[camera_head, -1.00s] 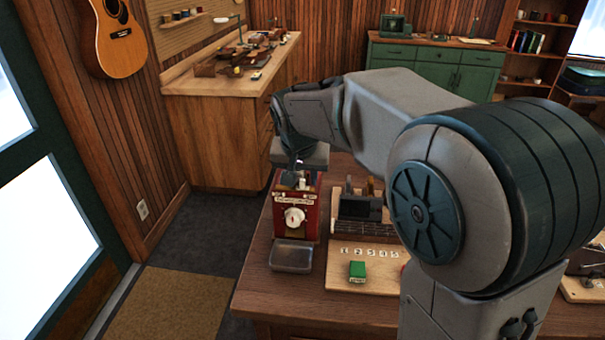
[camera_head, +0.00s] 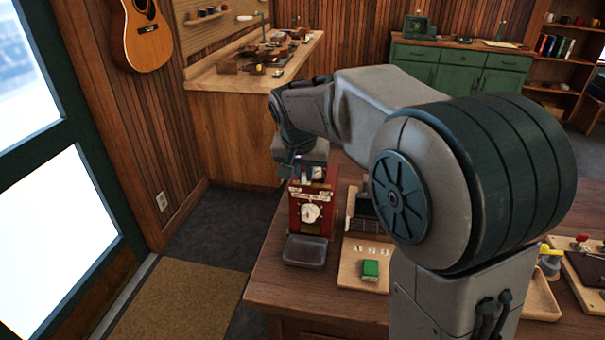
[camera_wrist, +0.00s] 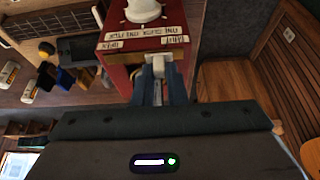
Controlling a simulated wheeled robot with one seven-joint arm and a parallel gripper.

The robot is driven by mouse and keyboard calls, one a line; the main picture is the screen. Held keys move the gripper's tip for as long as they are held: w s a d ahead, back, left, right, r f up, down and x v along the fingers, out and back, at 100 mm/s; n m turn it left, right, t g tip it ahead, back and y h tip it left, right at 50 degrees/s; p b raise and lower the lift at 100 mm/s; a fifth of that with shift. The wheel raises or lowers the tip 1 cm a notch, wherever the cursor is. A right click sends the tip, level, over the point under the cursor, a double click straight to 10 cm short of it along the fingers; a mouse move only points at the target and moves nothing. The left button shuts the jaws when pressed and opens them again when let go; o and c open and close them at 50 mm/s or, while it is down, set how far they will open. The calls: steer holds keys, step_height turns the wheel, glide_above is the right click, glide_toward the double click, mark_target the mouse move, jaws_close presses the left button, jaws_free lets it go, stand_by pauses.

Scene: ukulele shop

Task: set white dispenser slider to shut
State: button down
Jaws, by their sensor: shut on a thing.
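The label words are too small to read surely. In the head view the palm partly hides the grip.
A wooden board with number tags (camera_head: 372,250) and a green box (camera_head: 370,269) lies to the right. A dark rack (camera_head: 362,215) stands behind it, partly hidden by my arm.

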steer(key=shift+a+r, duration=0.1)
steer(key=shift+a, duration=0.05)
steer(key=c, duration=1.7)
jaws_free()
steer(key=shift+o, duration=1.2)
steer(key=shift+a, duration=0.2)
steer(key=shift+d, duration=0.1)
steer(key=shift+d, duration=0.1)
steer(key=b+v, duration=0.1)
steer(key=v, duration=1.2)
steer(key=shift+s+r, duration=0.15)
steer(key=shift+r, duration=0.15)
